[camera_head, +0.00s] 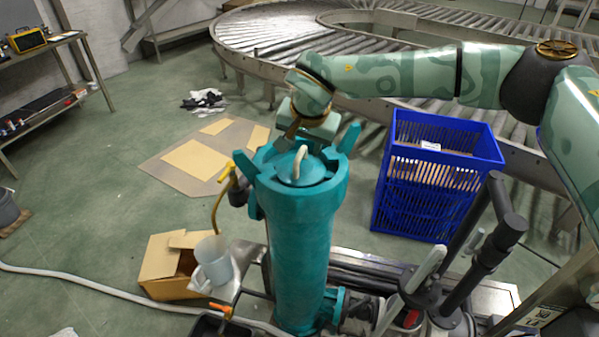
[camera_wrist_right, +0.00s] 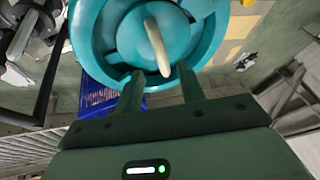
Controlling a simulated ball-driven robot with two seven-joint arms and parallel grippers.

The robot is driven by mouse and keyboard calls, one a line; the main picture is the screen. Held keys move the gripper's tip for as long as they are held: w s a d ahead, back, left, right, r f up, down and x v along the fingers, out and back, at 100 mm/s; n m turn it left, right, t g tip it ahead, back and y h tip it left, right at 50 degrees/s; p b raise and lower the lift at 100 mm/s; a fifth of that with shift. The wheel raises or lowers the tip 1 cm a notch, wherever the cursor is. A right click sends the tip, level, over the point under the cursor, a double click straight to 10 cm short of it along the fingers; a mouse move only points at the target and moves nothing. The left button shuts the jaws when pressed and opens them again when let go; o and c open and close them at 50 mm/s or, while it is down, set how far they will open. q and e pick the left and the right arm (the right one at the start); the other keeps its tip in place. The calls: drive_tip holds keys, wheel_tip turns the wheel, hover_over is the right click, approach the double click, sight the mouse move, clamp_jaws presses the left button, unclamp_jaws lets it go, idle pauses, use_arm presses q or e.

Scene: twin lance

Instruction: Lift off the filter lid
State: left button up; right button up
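The teal filter housing (camera_head: 303,240) stands upright in the head view, with lugs around its top. Its round teal lid (camera_head: 305,172) sits in the top and carries a pale bar handle (camera_head: 299,160). The lid (camera_wrist_right: 133,36) and handle (camera_wrist_right: 156,45) also show in the right wrist view. My right gripper (camera_head: 303,138) is at the far side of the housing top. In the wrist view its two fingers (camera_wrist_right: 159,79) are apart, near the handle's close end, with nothing clearly gripped. The fingertips are partly hidden in the head view. My left gripper is not in view.
A blue crate (camera_head: 432,205) stands right of the housing, before a curved roller conveyor (camera_head: 270,35). A cardboard box (camera_head: 165,262) and a pale bucket (camera_head: 214,262) are at the left. A yellow-handled fitting (camera_head: 219,203) juts from the housing's left. Dark upright bars stand at the right.

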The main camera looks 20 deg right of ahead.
sight(301, 151)
drive_tip(key=shift+w+f, duration=0.1)
drive_tip(key=shift+f, duration=0.2)
drive_tip(key=b+x, duration=0.2)
drive_tip(key=x, duration=0.2)
drive_tip(key=shift+w+a, duration=0.15)
drive_tip(key=shift+w+f, duration=0.25)
drive_tip(key=shift+f, duration=0.1)
drive_tip(key=shift+r, duration=0.1)
drive_tip(key=shift+s, duration=0.1)
clamp_jaws()
drive_tip(key=shift+r, duration=0.15)
